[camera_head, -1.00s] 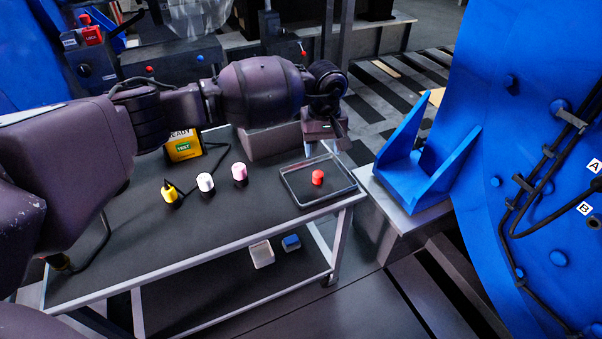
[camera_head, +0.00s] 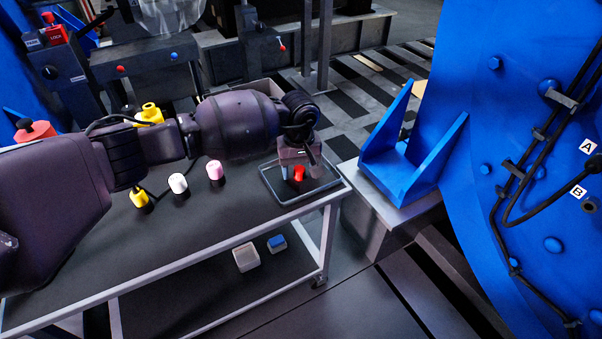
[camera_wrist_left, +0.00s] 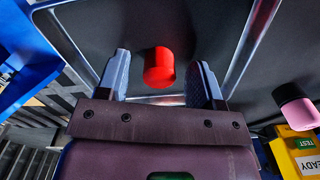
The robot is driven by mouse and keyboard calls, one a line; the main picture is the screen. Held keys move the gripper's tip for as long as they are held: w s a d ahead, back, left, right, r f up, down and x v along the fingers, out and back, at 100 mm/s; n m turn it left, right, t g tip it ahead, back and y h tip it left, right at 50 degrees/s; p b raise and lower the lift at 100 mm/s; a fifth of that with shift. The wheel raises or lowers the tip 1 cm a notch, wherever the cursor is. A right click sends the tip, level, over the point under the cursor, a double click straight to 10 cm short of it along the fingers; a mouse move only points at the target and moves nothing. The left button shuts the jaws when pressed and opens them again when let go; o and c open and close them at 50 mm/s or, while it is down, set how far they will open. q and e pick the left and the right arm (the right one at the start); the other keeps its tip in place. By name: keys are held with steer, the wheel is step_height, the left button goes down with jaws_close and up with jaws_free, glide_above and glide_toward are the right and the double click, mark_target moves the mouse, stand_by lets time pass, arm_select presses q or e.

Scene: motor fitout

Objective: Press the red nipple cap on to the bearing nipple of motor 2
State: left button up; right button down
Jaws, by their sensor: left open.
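The red cap (camera_head: 299,174) stands in a shallow metal-rimmed tray (camera_head: 283,200) at the right end of the cart. My left gripper (camera_head: 298,169) is open, pointing down over the tray with its fingers near the cap. In the left wrist view, the red cap (camera_wrist_left: 159,66) shows between the two spread fingers of my left gripper (camera_wrist_left: 162,78), with gaps on both sides. A large blue housing (camera_head: 450,120) with labels A and B stands at the right; I cannot tell which motor it is or pick out its bearing nipple. My right gripper is out of view.
Yellow (camera_head: 139,197), white (camera_head: 178,183) and pink (camera_head: 214,170) capped pieces stand on the dark cart top (camera_head: 100,265), left of the tray. A blue bracket (camera_head: 405,170) stands between the cart and the blue housing. The cart top's front is clear.

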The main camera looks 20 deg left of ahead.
arm_select(q)
steer(key=shift+f, duration=0.15)
steer(key=c, duration=1)
